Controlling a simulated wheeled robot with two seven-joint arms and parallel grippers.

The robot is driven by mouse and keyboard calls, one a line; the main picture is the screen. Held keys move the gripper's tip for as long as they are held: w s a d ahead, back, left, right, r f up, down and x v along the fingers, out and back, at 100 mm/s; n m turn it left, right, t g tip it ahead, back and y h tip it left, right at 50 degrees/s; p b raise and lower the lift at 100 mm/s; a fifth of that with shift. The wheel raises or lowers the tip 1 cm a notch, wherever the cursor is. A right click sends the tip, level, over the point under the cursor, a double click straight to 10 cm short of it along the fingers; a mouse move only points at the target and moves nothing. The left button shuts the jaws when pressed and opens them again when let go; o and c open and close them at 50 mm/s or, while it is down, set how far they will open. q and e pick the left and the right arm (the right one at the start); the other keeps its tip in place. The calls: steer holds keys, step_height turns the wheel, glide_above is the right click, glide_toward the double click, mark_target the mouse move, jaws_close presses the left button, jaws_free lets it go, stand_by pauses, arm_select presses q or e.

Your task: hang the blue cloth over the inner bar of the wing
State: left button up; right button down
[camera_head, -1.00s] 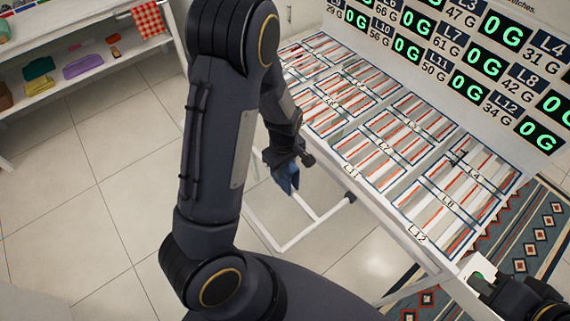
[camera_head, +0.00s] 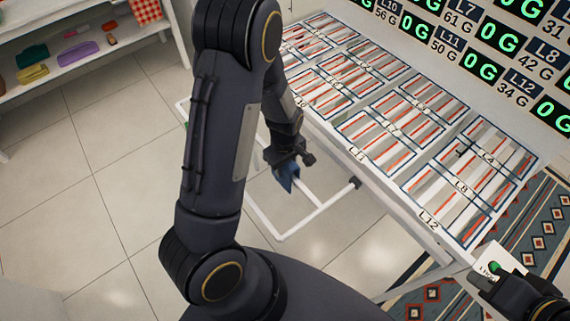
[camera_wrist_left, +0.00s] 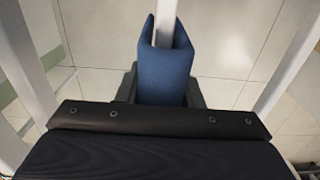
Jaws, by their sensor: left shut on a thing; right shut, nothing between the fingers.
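The blue cloth (camera_head: 287,179) hangs below my left gripper (camera_head: 287,166), folded and narrow. In the left wrist view the cloth (camera_wrist_left: 165,72) is between the fingers of my left gripper (camera_wrist_left: 165,92), which is shut on it. A white inner bar (camera_head: 312,196) of the wing runs beside the cloth in the head view. In the left wrist view this bar (camera_wrist_left: 166,18) lines up with the fold at the cloth's top; I cannot tell whether they touch. My right gripper (camera_head: 508,296) is shut and empty at the lower right.
The wing's white outer frame (camera_head: 262,222) surrounds the inner bar. A white slatted rack with labelled cells (camera_head: 398,172) stands to the right, below a display board (camera_head: 490,45). A white box with a green button (camera_head: 494,268) is by my right gripper. The tiled floor (camera_head: 125,195) at left is clear.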

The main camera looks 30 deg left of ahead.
arm_select(q)
steer(key=shift+r, duration=0.55)
steer(key=o, duration=1.1)
step_height(320, 180, up, 7)
steer(key=shift+f, duration=0.15)
steer(key=shift+r, duration=0.5)
